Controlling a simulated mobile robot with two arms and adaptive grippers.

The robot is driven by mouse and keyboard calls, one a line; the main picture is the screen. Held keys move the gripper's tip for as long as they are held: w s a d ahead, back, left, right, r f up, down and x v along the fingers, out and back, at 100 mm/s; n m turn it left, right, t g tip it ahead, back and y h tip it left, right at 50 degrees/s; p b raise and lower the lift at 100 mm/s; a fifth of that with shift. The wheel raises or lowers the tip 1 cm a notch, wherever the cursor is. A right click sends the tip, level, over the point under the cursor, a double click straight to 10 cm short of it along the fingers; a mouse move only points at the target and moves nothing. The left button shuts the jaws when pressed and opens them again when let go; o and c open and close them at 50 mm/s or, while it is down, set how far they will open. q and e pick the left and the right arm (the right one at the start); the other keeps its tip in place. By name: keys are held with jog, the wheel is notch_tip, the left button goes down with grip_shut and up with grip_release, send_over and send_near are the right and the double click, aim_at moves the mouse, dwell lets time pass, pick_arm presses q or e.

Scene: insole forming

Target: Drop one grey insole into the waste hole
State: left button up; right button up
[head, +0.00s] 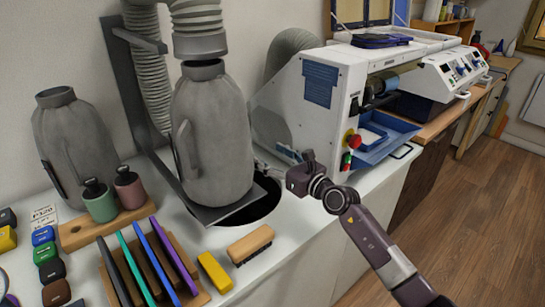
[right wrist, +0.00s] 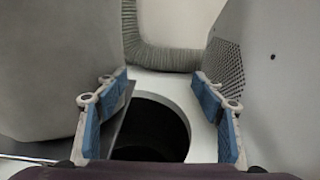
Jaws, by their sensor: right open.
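The waste hole (head: 262,203) is a round dark opening in the white worktop, partly hidden by the grey canister and its plate. My right gripper (head: 268,168) is at the hole's right edge, beside the machine. In the right wrist view its two blue-padded fingers (right wrist: 160,110) are wide apart with nothing between them. The hole (right wrist: 160,128) shows dark beyond and between the fingers. I see no grey insole in either view, and the inside of the hole is too dark to tell. My left gripper is not in view.
A grey canister (head: 211,130) stands left of the gripper, and a white machine (head: 318,95) with a blue tray (head: 385,138) stands right. A wooden brush (head: 250,243), a yellow block (head: 214,272) and a rack of coloured boards (head: 190,292) occupy the front worktop.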

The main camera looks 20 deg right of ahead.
jog(key=v, duration=1.2)
dwell(0.8)
